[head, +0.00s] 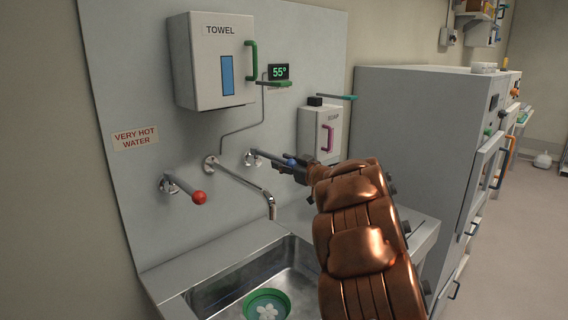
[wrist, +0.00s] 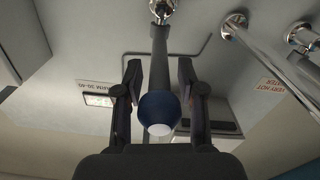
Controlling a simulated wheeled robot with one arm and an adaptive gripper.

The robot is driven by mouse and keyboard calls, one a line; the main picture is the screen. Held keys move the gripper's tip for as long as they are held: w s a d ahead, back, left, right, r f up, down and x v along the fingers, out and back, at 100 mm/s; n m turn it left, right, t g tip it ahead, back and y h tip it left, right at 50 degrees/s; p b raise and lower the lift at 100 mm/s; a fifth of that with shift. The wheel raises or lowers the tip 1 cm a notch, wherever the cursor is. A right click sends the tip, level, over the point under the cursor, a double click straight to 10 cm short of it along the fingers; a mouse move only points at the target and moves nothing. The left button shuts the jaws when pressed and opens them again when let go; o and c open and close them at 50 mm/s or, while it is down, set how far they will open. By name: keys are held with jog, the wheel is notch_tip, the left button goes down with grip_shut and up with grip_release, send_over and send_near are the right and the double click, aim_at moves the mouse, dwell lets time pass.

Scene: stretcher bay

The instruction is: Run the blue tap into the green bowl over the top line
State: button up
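The blue tap is a lever with a blue ball end (head: 291,162) on the wall, right of the spout. The ball shows large in the wrist view (wrist: 160,108). My gripper (head: 298,166) is at the lever's end. In the wrist view its fingers (wrist: 159,82) are apart on either side of the lever and ball, with narrow gaps showing. The curved metal spout (head: 245,183) points down over the sink. The green bowl (head: 246,304) sits in the sink, partly cut by the lower picture edge, with a white flower shape inside. I cannot make out its top line.
A red-knobbed tap lever (head: 199,197) sticks out at left, beneath a "VERY HOT WATER" sign (head: 136,138). A towel box (head: 208,75) and a 55° display (head: 279,72) are above. A small white box (head: 309,128) and grey cabinet (head: 410,120) stand right.

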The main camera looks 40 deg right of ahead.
grip_shut()
dwell(0.3)
